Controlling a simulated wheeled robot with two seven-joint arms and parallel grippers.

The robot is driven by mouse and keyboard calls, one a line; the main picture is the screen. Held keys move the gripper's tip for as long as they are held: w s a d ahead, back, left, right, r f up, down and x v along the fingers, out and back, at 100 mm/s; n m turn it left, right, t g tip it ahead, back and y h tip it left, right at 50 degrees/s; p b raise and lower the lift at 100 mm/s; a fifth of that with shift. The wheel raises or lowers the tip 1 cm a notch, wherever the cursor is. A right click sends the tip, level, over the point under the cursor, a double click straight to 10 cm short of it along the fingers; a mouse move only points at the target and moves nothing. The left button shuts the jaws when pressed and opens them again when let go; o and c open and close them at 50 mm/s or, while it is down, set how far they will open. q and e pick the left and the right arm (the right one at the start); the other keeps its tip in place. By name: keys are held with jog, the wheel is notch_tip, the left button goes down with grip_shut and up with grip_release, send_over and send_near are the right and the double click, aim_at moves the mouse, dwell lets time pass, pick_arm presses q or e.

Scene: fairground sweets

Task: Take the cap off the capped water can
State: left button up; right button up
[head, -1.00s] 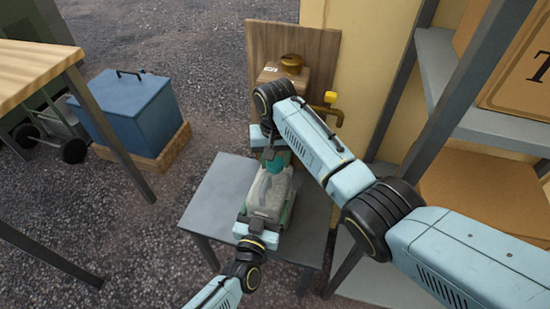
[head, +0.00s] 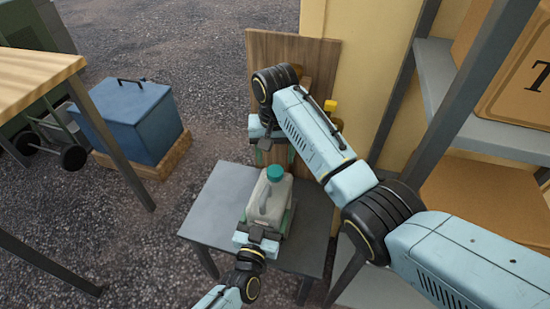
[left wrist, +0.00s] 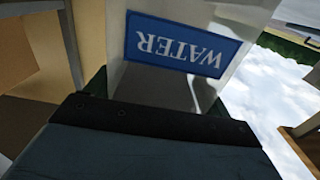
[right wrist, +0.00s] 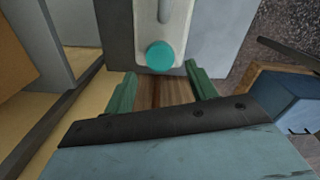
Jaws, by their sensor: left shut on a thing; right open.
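The cap also shows in the right wrist view (right wrist: 160,56), just beyond the fingertips. My left gripper (head: 265,222) is shut on the can's body from the near side. The can's blue WATER label (left wrist: 186,45) fills much of the left wrist view, upside down. My right gripper (head: 274,157) is open and empty, above and behind the cap, with its green fingers (right wrist: 162,88) apart.
The grey table (head: 207,205) has free room left of the can. A shelf (head: 470,125) stands at right.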

aim_at(275, 171)
notch_tip(275, 171, up, 2)
jog(key=m, duration=0.3)
jog(key=shift+r, duration=0.25)
jog(key=shift+f, duration=0.1)
notch_tip(275, 171, down, 8)
jog(key=shift+r, duration=0.2)
jog(key=shift+c, duration=0.3)
jog(key=c, duration=0.9)
jog(key=shift+r+n, duration=0.1)
jog(key=shift+n, duration=1.4)
jog(key=shift+c, duration=0.3)
